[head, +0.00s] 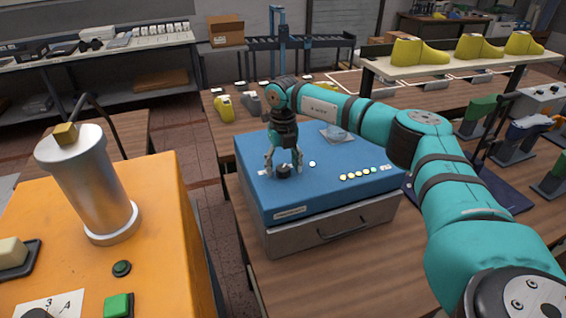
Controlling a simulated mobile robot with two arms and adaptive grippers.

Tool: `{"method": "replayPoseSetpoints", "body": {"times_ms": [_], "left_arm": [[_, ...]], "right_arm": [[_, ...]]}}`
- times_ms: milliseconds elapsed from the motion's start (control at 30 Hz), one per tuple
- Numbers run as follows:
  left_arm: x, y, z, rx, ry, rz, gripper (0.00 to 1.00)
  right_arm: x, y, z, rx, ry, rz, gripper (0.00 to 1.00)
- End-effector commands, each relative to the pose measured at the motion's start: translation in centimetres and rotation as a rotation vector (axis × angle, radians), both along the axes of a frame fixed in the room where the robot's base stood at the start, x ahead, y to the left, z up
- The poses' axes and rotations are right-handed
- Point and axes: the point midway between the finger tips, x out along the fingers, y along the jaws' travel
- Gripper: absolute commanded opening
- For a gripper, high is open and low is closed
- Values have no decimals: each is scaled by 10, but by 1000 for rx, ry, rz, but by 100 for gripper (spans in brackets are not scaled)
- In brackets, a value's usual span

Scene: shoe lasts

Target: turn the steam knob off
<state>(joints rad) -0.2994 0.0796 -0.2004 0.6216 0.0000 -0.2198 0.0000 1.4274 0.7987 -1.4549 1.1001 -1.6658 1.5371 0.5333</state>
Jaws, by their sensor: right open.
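A blue-topped box (262,197) with a grey drawer front stands on the wooden bench in the middle. A small black knob (283,171) sits on its top, toward the left; I take it to be the steam knob. My right gripper (283,168) points down over it, with its fingers open on either side of the knob. I cannot tell whether the fingers touch it. The knob's pointer and any marks around it are too small or hidden to read. My left gripper is not in view.
An orange machine (160,220) with a metal cylinder (95,185) stands at the left. Yellow shoe lasts (420,52) stand on a raised shelf at the back right. Small light buttons (358,175) line the box top. Bare bench (350,265) lies in front of the box.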

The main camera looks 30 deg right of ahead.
Motion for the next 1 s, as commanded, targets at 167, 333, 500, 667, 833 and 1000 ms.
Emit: {"method": "replayPoseSetpoints", "body": {"times_ms": [167,333,500,667,833,1000], "left_arm": [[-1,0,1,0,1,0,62],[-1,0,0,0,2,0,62],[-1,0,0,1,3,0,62],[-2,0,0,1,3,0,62],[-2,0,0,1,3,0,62],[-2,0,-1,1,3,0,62]], "right_arm": [[0,0,-3,0,-1,1,62],[0,0,-3,0,0,1,58],[0,0,-3,0,0,0,35],[0,0,-3,0,0,0,14],[0,0,-3,0,-1,2,6],[0,0,-3,0,-1,29,6]]}}
